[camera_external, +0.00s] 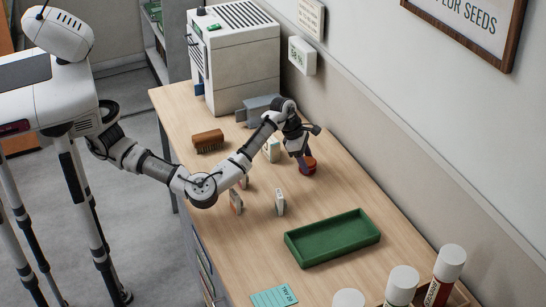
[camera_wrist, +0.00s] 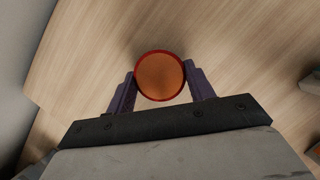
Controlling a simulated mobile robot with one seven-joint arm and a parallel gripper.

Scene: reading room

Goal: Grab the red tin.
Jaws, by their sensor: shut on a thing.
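The red tin (camera_external: 308,166) is a short round tin near the back edge of the wooden table, close to the wall. In the wrist view the red tin (camera_wrist: 160,76) shows from above, with a red rim and an orange-brown top. My gripper (camera_external: 303,160) reaches down to it from above. Its two purple fingers (camera_wrist: 160,84) are on either side of the tin, shut on it. The tin appears upright and at the tabletop; I cannot tell if it is lifted.
Small upright boxes (camera_external: 279,202) stand left and in front of the tin. A brown brush (camera_external: 208,141) and a white machine (camera_external: 235,60) are farther back. Bare table separates tin and tray.

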